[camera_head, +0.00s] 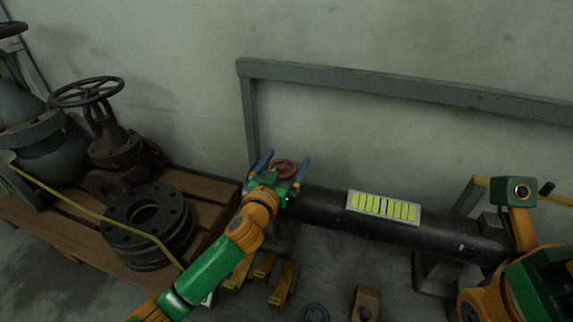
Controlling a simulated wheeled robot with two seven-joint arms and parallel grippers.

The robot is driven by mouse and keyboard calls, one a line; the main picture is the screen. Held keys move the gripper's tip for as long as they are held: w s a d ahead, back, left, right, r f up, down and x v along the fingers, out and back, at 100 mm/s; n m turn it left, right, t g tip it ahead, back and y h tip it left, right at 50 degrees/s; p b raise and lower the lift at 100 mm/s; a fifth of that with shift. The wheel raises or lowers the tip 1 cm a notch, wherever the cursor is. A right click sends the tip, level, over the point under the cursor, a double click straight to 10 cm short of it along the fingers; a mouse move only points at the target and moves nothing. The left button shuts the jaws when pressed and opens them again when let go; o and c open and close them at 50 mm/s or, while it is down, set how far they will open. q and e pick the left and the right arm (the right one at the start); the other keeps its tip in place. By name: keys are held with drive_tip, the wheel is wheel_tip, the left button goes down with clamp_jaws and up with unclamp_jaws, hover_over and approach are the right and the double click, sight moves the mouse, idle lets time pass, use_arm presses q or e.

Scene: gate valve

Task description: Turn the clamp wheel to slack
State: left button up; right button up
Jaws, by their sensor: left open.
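A small red clamp wheel (284,168) sits at the left end of a black pipe (330,205), in the middle of the head view. My left gripper (280,164) is at the wheel, with one blue finger on each side of it. Its fingers are apart and it is open; I cannot tell whether they touch the rim. The lower part of the wheel and its mount are hidden behind the gripper. My right arm shows at the lower right, but I cannot make out its gripper's fingers.
A yellow-green striped plate (384,207) lies on the pipe. A grey rail frame (400,88) stands behind. At left, a wooden pallet (62,228) bears black flanges (150,222) and a rusty valve (108,140) with a handwheel. Wooden blocks (284,284) lie on the floor.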

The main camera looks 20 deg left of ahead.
use_arm(q)
drive_tip(key=shift+w, duration=0.4)
